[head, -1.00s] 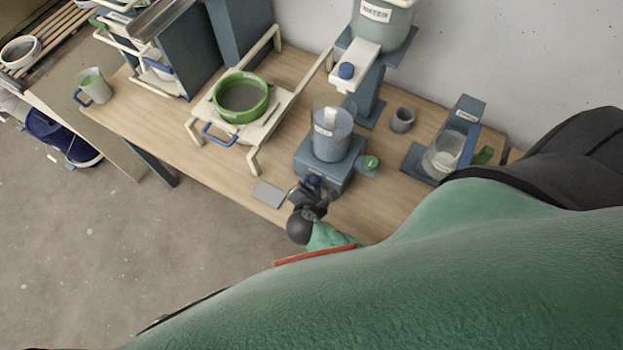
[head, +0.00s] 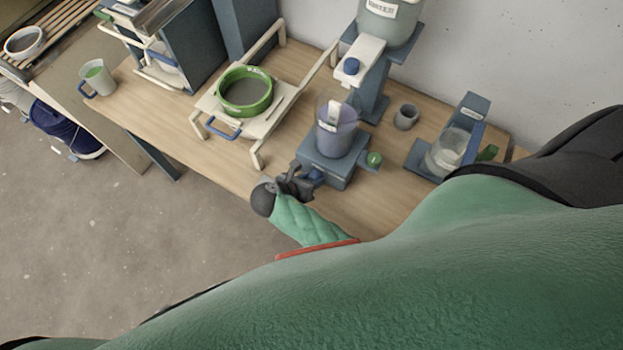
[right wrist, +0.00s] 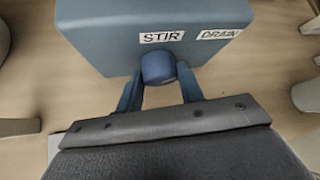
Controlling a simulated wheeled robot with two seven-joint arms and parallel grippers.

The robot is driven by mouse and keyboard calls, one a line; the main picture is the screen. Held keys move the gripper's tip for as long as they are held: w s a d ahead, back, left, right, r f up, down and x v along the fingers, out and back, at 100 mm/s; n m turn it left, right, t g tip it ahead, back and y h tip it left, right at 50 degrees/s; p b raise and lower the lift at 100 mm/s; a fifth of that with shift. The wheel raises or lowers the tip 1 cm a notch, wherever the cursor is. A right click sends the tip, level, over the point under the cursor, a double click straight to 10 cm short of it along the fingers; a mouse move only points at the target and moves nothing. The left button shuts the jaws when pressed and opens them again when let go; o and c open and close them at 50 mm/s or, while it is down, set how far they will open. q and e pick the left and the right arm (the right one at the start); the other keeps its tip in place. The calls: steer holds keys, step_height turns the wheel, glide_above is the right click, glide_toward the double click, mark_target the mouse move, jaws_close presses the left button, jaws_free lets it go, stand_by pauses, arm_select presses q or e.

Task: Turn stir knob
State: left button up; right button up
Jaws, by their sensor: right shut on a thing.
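The stir knob (right wrist: 158,68) is a dark blue round knob on the front of a blue-grey stirrer base (right wrist: 105,35), just below a white STIR label (right wrist: 161,37). My right gripper (right wrist: 159,88) is shut on the knob, with a finger on each side of it. In the head view my right gripper (head: 308,181) is at the front of the stirrer base (head: 328,172), partly covering the knob. My left gripper is not in view.
A DRAIN label (right wrist: 220,34) is right of STIR. A green knob (head: 374,159) sits at the base's right side. A green-rimmed sieve (head: 245,92) rests on a cream stand at left. A small grey cup (head: 406,116) and a scale-like stand (head: 418,157) are to the right.

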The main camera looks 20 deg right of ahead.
steer(key=shift+h, duration=0.3)
stand_by(0.5)
steer(key=o, duration=1)
steer(key=shift+n, duration=0.3)
steer(key=shift+a+r+b, duration=0.2)
steer(key=shift+a+b, duration=0.2)
steer(key=shift+a, duration=0.1)
steer(key=shift+b+v, duration=1.15)
steer(key=shift+v, duration=2.25)
